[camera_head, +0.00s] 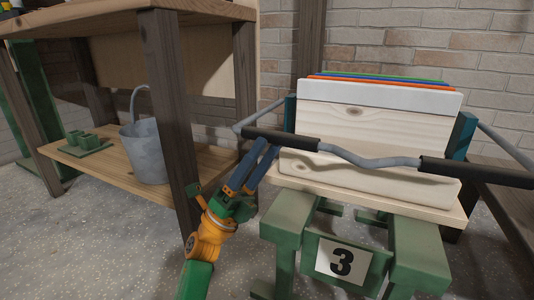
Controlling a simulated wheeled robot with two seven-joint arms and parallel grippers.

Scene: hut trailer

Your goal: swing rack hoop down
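The rack hoop (370,161) is a bent grey metal bar with a black grip (283,139) on its left part and another black grip (476,172) on its right. It stands raised across the front of the wooden box on the rack, and its side arms run back to the rack's sides. My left gripper (266,147) comes up from below, its two blue fingers a little apart. Its fingertips are just under or at the left black grip; whether they touch it I cannot tell. My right gripper is not in view.
The rack holds a pale wooden box (370,130) with coloured sheets behind it, on a green stand with a "3" plate (343,262). A brick wall is behind.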

